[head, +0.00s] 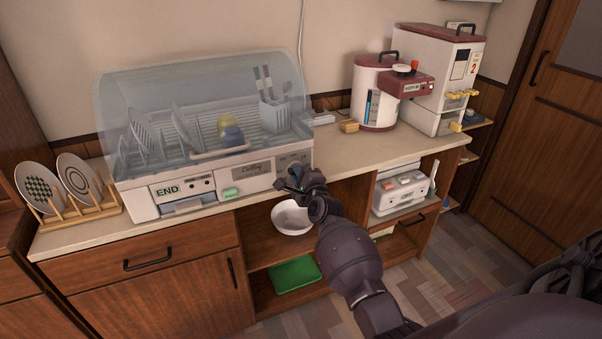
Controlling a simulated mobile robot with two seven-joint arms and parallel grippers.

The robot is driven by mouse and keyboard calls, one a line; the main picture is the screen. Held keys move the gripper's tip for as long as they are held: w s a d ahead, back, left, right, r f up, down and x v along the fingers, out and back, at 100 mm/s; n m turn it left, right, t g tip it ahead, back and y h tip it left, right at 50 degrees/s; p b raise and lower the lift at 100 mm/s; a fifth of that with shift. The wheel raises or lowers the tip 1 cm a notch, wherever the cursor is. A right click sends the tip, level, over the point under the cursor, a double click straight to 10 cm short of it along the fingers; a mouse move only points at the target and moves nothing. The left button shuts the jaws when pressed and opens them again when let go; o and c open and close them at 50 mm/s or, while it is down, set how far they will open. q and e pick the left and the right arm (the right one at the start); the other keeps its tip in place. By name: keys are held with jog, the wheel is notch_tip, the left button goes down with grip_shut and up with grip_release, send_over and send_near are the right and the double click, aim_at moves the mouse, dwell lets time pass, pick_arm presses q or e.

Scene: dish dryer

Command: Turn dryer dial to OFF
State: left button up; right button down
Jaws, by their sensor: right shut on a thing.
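The dish dryer (143,208) is a white unit with a clear domed lid, standing on the counter. Its front has an END panel (167,190) at the left, a green piece (231,193) and a label plate (252,169) towards the right. My right gripper (290,178) is at the right end of the dryer's front, where the control panel (294,158) is. It is shut on the dryer dial, which the fingers hide, so its setting cannot be read. My left gripper is not in view.
A plate rack (82,212) stands left of the dryer. A rice dispenser (436,70) and a white-and-red pot (372,100) stand at the back right. A white bowl (291,222) and a green tray (294,274) are on the shelves below. The counter right of the dryer is mostly clear.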

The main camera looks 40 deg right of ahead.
jog(key=shift+a+r+n+p, duration=0.1)
jog(key=shift+n+p, duration=2.6)
jog(key=shift+n, duration=8.2)
jog(key=c, duration=1.1)
grip_release()
